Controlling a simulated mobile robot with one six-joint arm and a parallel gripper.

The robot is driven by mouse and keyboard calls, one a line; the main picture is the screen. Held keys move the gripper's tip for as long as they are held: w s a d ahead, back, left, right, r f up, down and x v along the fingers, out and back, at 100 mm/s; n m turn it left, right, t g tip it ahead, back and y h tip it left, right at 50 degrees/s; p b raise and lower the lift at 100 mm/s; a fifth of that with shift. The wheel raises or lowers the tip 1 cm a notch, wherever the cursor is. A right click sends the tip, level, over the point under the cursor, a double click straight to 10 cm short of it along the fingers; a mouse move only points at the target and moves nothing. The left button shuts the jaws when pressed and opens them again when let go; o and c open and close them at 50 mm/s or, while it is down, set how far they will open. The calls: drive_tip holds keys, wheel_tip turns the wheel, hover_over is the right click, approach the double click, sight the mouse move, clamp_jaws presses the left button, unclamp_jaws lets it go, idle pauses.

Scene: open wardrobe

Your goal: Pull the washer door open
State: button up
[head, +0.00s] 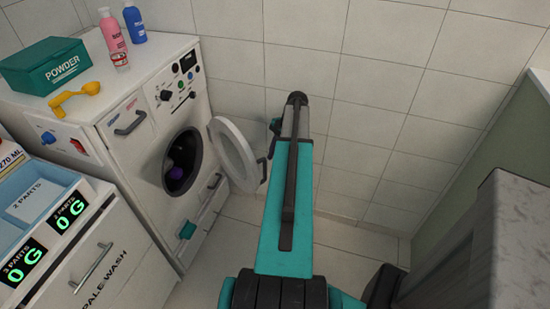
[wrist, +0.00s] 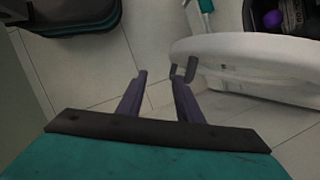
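The white washer (head: 160,130) stands at the left in the head view. Its round door (head: 233,155) is swung wide open, away from the drum opening (head: 182,162). The door shows edge-on in the wrist view (wrist: 250,55). A dark door handle (head: 262,169) sticks out from the door's free edge; it also shows in the wrist view (wrist: 190,68). My gripper (wrist: 158,76) is open, with nothing seen between its fingers. The handle is beside the right fingertip; I cannot tell whether they touch. In the head view my arm hides the fingers.
A purple item (head: 176,173) lies in the drum. A powder box (head: 45,66), a yellow scoop (head: 75,95) and bottles (head: 112,32) stand on top. A drawer unit (head: 95,260) is at lower left, a counter (head: 520,240) at right.

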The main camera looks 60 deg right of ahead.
drive_tip(key=w+d+r+p, duration=0.1)
drive_tip(key=d+r+p, duration=0.3)
drive_tip(key=r+p, duration=0.3)
drive_tip(key=shift+w+d+r, duration=0.15)
drive_tip(key=shift+w+r, duration=0.2)
drive_tip(key=shift+r, duration=1.5)
idle(0.5)
